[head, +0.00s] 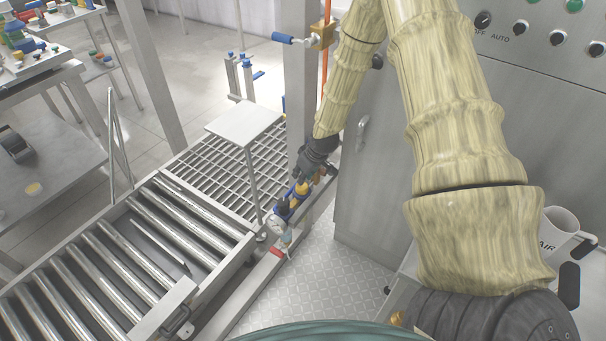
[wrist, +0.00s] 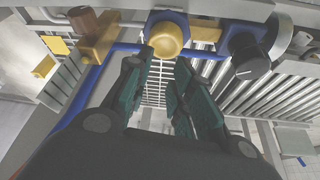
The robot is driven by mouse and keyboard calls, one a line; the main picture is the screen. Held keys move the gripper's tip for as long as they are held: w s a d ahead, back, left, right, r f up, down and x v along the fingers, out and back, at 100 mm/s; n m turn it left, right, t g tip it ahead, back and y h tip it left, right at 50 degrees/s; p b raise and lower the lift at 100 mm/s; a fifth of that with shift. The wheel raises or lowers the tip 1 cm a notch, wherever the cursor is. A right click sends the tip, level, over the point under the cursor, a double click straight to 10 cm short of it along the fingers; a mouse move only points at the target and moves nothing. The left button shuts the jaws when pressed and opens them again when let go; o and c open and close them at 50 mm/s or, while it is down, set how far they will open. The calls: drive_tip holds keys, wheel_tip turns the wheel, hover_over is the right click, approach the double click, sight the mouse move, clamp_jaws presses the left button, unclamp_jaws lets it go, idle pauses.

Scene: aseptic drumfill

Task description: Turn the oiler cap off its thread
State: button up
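The oiler cap (wrist: 168,40) is a yellow round cap on a blue body on the air-line unit, at the top middle of the wrist view. My gripper (wrist: 164,65) has its dark green fingers parted, with the floor grating visible through the gap. The fingertips are right at the cap's near edge, one toward each side; I cannot tell whether they touch it. In the head view my gripper (head: 306,180) points down at the unit, and the yellow cap (head: 302,188) shows just below it. The cap's thread is hidden.
A black knob (wrist: 249,62) on a blue body sits close right of the cap. A brown-handled brass valve (wrist: 96,36) is to its left. In the head view, a roller conveyor (head: 120,255) lies left of the unit and a grey cabinet (head: 385,170) stands right.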

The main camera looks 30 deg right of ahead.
drive_tip(key=v, duration=1.2)
idle(0.5)
